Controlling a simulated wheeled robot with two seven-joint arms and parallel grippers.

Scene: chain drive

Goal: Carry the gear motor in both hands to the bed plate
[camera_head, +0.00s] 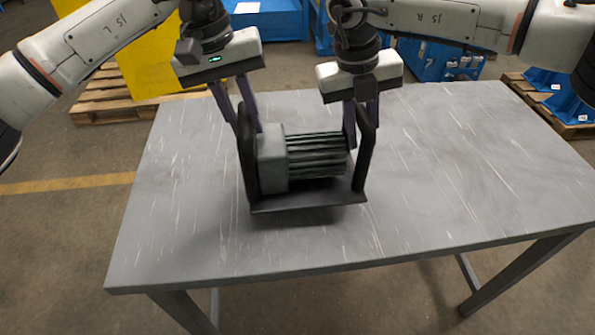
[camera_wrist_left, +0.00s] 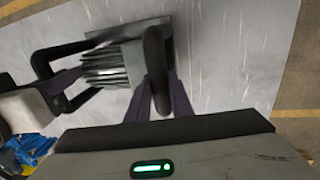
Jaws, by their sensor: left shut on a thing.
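The gear motor (camera_head: 272,160) is a grey-green box with a dark ribbed body on its right side. It sits on a black carrier plate (camera_head: 310,203) with an upright black handle at each end. It is level over the table's middle; I cannot tell for sure whether the plate touches the top. My left gripper (camera_head: 246,126) is shut on the left handle, also seen close in the left wrist view (camera_wrist_left: 158,92). My right gripper (camera_head: 361,125) has its fingers on both sides of the right handle and looks shut on it. I cannot make out the bed plate.
The grey scratched table (camera_head: 440,190) is bare to the left and right of the motor. Behind it are a yellow block (camera_head: 125,55) on a wooden pallet (camera_head: 105,108) and blue bins (camera_head: 265,20). Blue parts (camera_head: 562,95) stand on a pallet at the right.

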